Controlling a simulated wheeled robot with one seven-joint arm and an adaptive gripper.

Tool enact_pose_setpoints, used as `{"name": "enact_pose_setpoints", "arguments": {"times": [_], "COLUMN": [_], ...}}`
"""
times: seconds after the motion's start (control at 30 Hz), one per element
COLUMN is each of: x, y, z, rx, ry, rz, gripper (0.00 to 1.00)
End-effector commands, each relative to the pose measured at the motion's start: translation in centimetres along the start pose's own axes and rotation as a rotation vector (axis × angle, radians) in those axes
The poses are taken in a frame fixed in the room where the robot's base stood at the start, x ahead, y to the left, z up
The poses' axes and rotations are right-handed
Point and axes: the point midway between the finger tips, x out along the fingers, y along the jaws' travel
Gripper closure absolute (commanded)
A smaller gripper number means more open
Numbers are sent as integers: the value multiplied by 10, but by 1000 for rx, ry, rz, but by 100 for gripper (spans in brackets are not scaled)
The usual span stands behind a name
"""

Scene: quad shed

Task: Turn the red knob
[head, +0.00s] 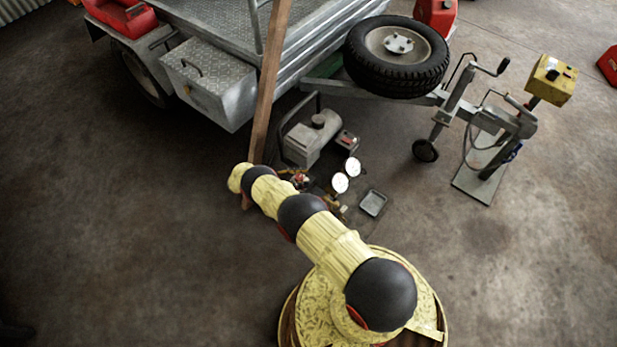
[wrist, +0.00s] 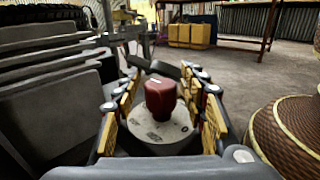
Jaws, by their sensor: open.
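The red knob (wrist: 160,98) stands on a pale round plate (wrist: 152,133) with dark markings, in the middle of the wrist view. A short pale line marks the knob's top. My gripper (wrist: 160,84) is open, with one yellow-padded finger left of the knob and one right of it. Gaps show between the knob and both fingers. In the head view my arm reaches down to small gear on the floor beside the trailer. I cannot make out the knob there for certain.
The trailer (head: 222,30) with its spare tyre (head: 397,57) stands behind. A wooden post (head: 269,85) rises close to my arm. Open floor is at left and right.

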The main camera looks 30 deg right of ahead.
Motion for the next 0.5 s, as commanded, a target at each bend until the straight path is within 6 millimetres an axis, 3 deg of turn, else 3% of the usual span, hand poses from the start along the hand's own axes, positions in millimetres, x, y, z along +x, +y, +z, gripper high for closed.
{"name": "enact_pose_setpoints", "arguments": {"times": [0.2,0.5], "x": [-31,-42], "y": [0,0], "z": [-1,0], "rx": [1,-1], "ry": [1,0], "rz": [1,-1], "gripper": [57,57]}}
